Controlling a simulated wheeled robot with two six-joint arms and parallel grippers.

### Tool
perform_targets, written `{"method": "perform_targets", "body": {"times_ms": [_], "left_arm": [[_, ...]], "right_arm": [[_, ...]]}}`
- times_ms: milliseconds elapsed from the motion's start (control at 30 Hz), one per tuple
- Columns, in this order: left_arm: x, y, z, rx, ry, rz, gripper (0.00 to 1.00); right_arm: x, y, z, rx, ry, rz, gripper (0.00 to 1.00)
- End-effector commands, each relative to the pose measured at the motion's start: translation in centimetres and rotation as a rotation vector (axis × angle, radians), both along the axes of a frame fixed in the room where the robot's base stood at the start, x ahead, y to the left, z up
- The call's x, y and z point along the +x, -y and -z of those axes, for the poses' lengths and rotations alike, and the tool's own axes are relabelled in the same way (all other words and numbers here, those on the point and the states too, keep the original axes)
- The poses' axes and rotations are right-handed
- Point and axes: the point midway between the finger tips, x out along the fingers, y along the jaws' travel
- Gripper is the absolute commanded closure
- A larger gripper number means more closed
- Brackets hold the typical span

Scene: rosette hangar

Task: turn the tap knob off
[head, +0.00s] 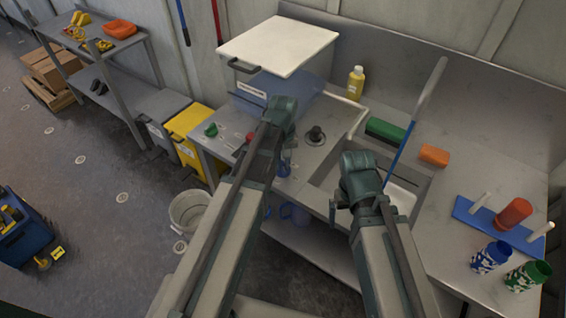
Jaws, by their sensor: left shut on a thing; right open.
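My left gripper (287,152) points down at the counter left of the sink (405,198), mostly hidden behind my own arm. It is shut on a small blue thing (284,169), partly covered; I cannot tell whether this is the tap knob. A dark round fitting (315,136) with a raised centre stands on the counter just right of it, apparently apart. A tall grey piece (428,92) with a thin blue length (400,156) below it reaches into the sink; I cannot tell whether it is the tap. My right gripper (362,204) is open over the sink's front left, its fingers mostly hidden.
A lidded clear bin (278,45) and a yellow bottle (355,83) stand behind. A green block (386,131) and an orange block (434,155) lie behind the sink. A blue peg rack (497,228) is at right. Small red (250,137) and green (211,130) items sit at left.

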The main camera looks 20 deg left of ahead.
Motion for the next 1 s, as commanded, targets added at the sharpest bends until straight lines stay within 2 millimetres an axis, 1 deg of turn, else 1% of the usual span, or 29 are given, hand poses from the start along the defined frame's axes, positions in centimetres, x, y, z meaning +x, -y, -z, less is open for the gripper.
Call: {"method": "perform_targets", "body": {"times_ms": [300, 600, 800, 1000], "left_arm": [[-0.01, 0.0, 0.01, 0.0, 0.0, 0.299, 1.0], [-0.02, 0.01, 0.01, 0.0, 0.0, 0.56, 1.0], [-0.01, 0.0, 0.01, 0.0, 0.0, 0.693, 1.0], [-0.02, 0.01, 0.01, 0.0, 0.0, 0.782, 1.0]], "right_arm": [[0.0, 0.0, 0.01, 0.0, 0.0, 0.0, 0.01], [0.0, 0.0, 0.01, 0.0, 0.0, 0.0, 0.01], [0.0, 0.0, 0.01, 0.0, 0.0, 0.0, 0.01], [0.0, 0.0, 0.01, 0.0, 0.0, 0.0, 0.01]]}}
